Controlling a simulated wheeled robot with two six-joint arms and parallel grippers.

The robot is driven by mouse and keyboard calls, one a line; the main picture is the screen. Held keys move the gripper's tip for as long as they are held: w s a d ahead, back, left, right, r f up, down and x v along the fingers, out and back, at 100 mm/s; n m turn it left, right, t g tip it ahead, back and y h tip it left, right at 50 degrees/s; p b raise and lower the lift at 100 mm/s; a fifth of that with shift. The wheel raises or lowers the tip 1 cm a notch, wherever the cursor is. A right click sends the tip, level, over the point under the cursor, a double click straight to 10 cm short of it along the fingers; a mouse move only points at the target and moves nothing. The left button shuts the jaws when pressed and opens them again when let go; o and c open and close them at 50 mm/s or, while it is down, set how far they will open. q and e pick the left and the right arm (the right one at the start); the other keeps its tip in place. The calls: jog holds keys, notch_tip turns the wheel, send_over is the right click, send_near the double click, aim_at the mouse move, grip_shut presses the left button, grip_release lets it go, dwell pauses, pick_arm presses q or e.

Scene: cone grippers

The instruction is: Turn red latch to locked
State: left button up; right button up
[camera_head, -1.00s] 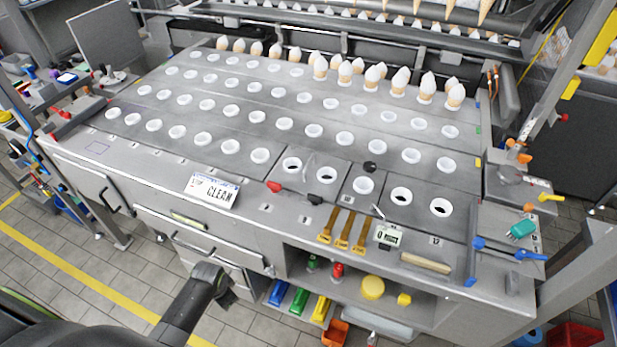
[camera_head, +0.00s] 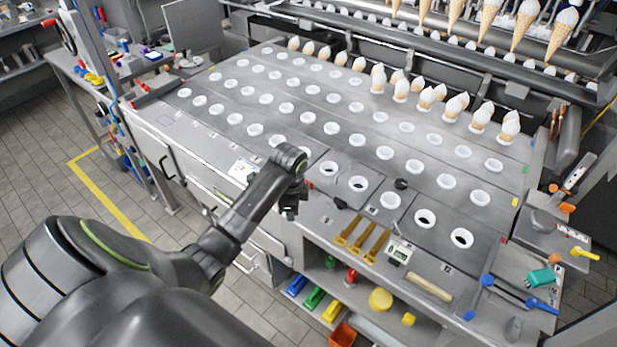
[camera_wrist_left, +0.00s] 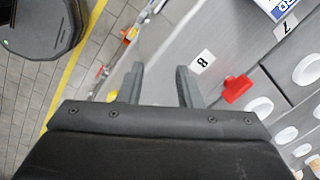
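The red latch (camera_wrist_left: 237,88) shows in the left wrist view on the grey table surface, just right of the right-hand finger and outside the gap between the fingers. In the head view only a small red bit of it shows; my left gripper hides the rest. My left gripper (camera_head: 289,210) hangs near the table's front edge. The left wrist view shows its two fingers (camera_wrist_left: 160,82) apart, with nothing between them. My right gripper is in neither view.
A label with 8 (camera_wrist_left: 202,61) lies beside the red latch. A black latch (camera_head: 340,203) sits to the right in the head view. Rows of white-ringed holes cover the table, with cones (camera_head: 425,98) at the back. A shelf with coloured objects (camera_head: 381,299) is below.

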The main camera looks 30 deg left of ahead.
pick_arm(q)
jog(key=w+a+r+m+g, duration=0.1)
jog(key=w+a+r+m, duration=0.15)
jog(key=w+r, duration=0.45)
jog(key=w+a+r+m, duration=0.1)
jog(key=w+r+m, duration=0.35)
jog(key=r, duration=0.45)
send_over(307, 181)
notch_tip(307, 181, down, 8)
jog(key=shift+n+h, duration=0.3)
jog(key=shift+h, duration=0.1)
notch_tip(307, 181, down, 9)
jog(key=shift+r+p, duration=0.1)
jog(key=shift+p, duration=0.3)
grip_shut()
